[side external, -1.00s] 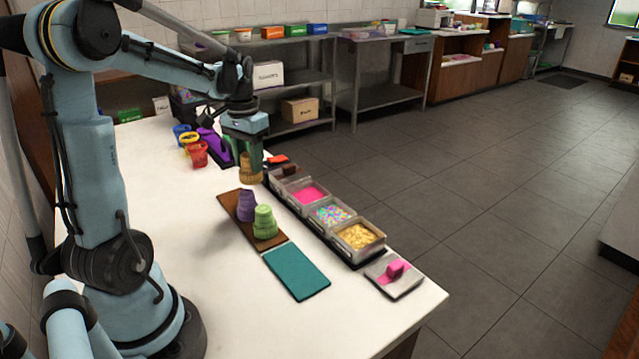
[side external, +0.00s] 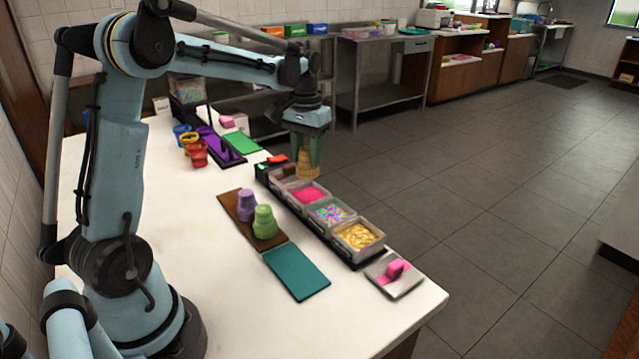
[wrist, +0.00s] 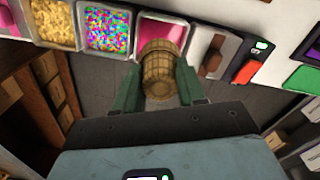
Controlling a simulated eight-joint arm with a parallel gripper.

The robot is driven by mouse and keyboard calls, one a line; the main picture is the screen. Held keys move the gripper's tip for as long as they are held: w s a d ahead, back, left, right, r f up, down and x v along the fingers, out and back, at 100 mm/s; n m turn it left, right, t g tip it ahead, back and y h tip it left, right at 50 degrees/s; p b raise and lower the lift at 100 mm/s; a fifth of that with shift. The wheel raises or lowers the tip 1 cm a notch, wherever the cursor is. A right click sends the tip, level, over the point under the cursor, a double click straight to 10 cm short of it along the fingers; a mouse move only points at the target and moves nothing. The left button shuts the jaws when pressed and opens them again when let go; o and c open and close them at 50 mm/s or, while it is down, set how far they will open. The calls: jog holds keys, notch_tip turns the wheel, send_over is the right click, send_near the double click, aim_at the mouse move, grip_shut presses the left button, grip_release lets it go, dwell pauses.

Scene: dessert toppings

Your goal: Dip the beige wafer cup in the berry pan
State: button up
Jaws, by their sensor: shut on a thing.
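The beige wafer cup (side external: 305,168) is held between the fingers of my gripper (side external: 304,150), above the table. In the side view it shows just beyond the far edge of the pan row. In the wrist view the cup (wrist: 160,75) sits between the green fingers of my gripper (wrist: 158,88) and overlaps the near part of the berry pan (wrist: 168,30). The berry pan, with its pink filling, also shows in the side view (side external: 308,194). The cup appears apart from the filling; its exact height cannot be told.
Purple (side external: 247,204) and green (side external: 265,222) cups stand on a brown board (side external: 232,207).

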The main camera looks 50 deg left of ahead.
aim_at(308, 165)
jog(key=shift+w+f, duration=0.1)
jog(key=shift+f, duration=2.65)
jog(key=shift+f, duration=0.25)
jog(key=shift+f, duration=0.3)
jog(key=shift+f, duration=0.55)
jog(key=shift+r, duration=0.1)
jog(key=shift+r, duration=1.9)
jog(key=shift+r, duration=0.1)
jog(key=shift+r, duration=2.15)
